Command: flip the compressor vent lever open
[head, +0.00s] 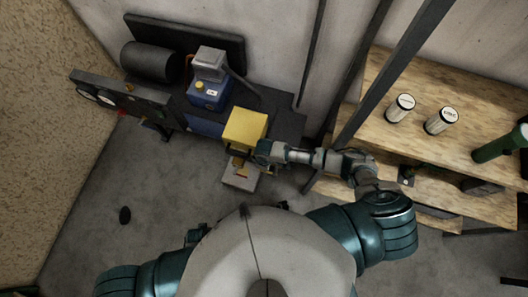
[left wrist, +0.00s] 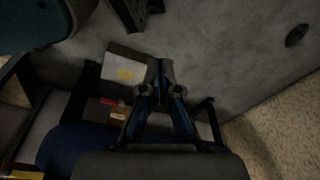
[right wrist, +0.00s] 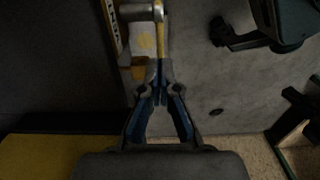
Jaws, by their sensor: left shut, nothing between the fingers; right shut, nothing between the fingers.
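The compressor (head: 205,112) stands against the back wall at left in the head view, with a blue unit (head: 210,93) and a yellow box (head: 245,127). In the right wrist view a grey round fitting with a yellow strip (right wrist: 160,30) lies just beyond the fingertips; contact is unclear. My right gripper (right wrist: 160,72) is shut and empty, beside the yellow box. My left gripper (left wrist: 160,70) is shut and empty, low near my body.
A pale block (head: 240,179) sits on the floor below the yellow box. A gauge panel (head: 120,98) stands at left. Wooden shelves (head: 470,155) with white canisters and a green bottle are at right. A dark puck (head: 125,215) lies on open floor at left.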

